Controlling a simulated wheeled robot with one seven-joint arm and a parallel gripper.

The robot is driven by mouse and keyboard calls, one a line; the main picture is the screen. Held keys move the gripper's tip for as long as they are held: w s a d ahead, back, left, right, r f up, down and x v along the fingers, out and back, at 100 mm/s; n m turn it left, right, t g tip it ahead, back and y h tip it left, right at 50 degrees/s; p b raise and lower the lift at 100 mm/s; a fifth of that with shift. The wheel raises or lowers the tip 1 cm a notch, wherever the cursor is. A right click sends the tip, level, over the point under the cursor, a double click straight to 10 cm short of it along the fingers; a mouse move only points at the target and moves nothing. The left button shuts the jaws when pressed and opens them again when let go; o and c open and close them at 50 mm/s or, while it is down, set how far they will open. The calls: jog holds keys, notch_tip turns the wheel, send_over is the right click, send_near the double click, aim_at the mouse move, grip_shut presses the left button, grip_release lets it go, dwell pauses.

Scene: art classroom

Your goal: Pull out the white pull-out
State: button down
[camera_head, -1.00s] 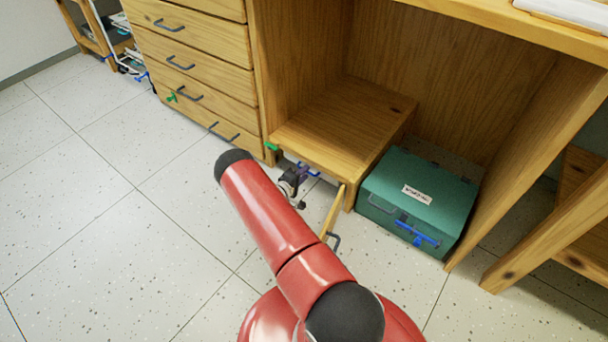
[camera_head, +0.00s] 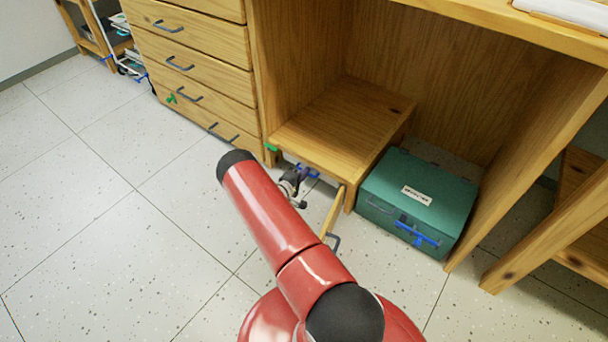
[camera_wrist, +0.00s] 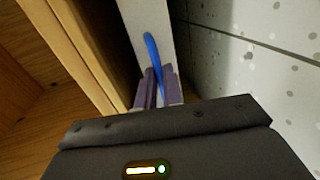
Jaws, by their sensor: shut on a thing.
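The white pull-out (camera_wrist: 135,14) shows in the wrist view as a pale front panel with a long blue handle (camera_wrist: 152,52) on it. My gripper (camera_wrist: 159,82) has its purple fingers on either side of the handle's lower part, shut on it. In the head view my gripper (camera_head: 300,184) is low at the front of the wooden cabinet (camera_head: 345,125), below its top board. A bit of the blue handle (camera_head: 309,171) shows there. The pull-out's body is hidden in the head view behind my arm and the cabinet.
A narrow wooden door (camera_head: 333,211) with a dark handle stands open just right of my gripper. A green box (camera_head: 415,197) with a blue clip sits on the floor to the right. Wooden drawers (camera_head: 195,65) rise to the left. The speckled floor (camera_head: 100,225) at left is clear.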

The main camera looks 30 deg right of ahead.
jog(key=f+v, duration=0.2)
jog(key=v, duration=0.9)
jog(key=a+f+v, duration=0.1)
jog(key=f+v, duration=0.1)
jog(key=v, duration=0.9)
jog(key=shift+s+f+p, duration=0.2)
jog(key=shift+f+p, duration=0.05)
jog(key=shift+p, duration=0.1)
jog(key=c, duration=1.5)
grip_release()
jog(key=shift+d, duration=0.1)
jog(key=shift+c, duration=0.2)
jog(key=v, duration=0.8)
